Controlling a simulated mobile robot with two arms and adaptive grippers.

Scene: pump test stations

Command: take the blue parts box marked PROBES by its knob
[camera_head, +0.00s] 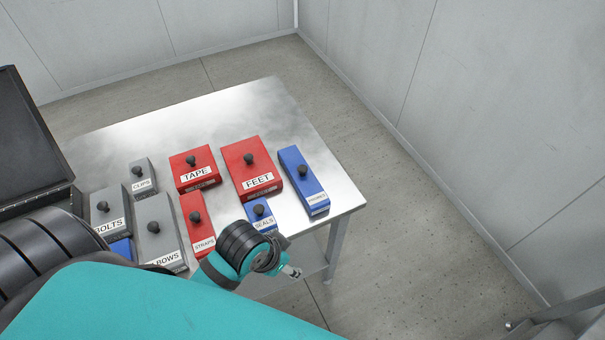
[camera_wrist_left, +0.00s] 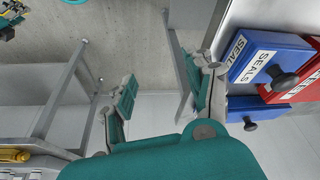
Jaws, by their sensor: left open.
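A long blue box (camera_head: 301,174) with a dark knob lies at the right edge of the metal table in the head view. Its small front label is hard to read but fits PROBES. My left gripper (camera_head: 290,270) is off the table's front edge, in front of the small blue SEALS box (camera_head: 260,212) and apart from the long blue box. In the left wrist view the gripper (camera_wrist_left: 162,95) is open with nothing between its fingers. The SEALS box (camera_wrist_left: 288,50) is beside one finger there. Another blue box (camera_wrist_left: 255,109) with a knob shows below it, its label unseen.
Red FEET (camera_head: 243,164), TAPE (camera_head: 181,162) and STRAPS boxes (camera_head: 197,225) stand left of the long blue box, with grey boxes further left. A black case (camera_head: 25,140) is at the far left. The table's back is clear; walls stand behind and right.

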